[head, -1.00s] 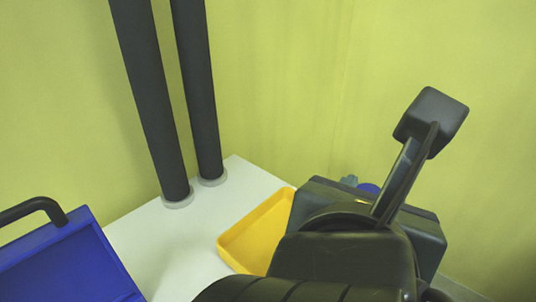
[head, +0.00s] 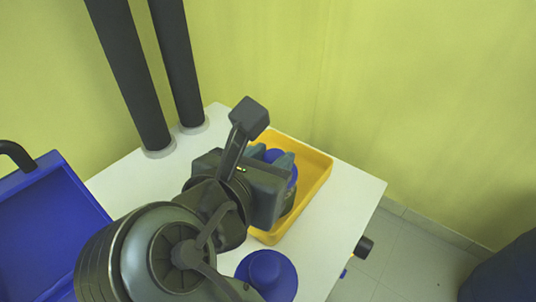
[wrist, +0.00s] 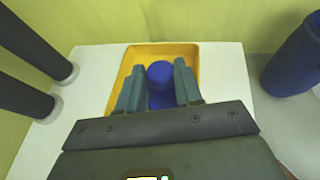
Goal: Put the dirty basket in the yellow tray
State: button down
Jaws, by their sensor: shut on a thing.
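My gripper (head: 286,172) is shut on a blue piece with a round knob (head: 291,174), which I take to be the dirty basket. It is over the yellow tray (head: 318,170), within its outline. In the wrist view, the fingers (wrist: 159,68) stand on either side of the blue knob (wrist: 160,72), with more blue below it. The yellow tray (wrist: 192,49) frames them on the white table. My gripper hides part of the tray in both views. I cannot tell whether the blue piece touches the tray floor.
Another blue knobbed piece (head: 267,272) stands on the white table (head: 325,235) in front of the tray, partly behind my arm. Two dark columns (head: 180,65) rise at the table's back left. A blue container (head: 45,215) is at left. A blue barrel (wrist: 298,62) stands right.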

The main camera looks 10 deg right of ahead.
jog(key=c, duration=0.8)
grip_release()
jog(key=shift+o, duration=0.2)
jog(key=shift+s+a+r, duration=0.1)
jog(key=shift+r, duration=0.05)
jog(key=p+v, duration=0.1)
jog(key=v, duration=1)
jog(key=shift+s, duration=0.3)
jog(key=shift+a+r, duration=0.1)
jog(key=shift+a, duration=0.05)
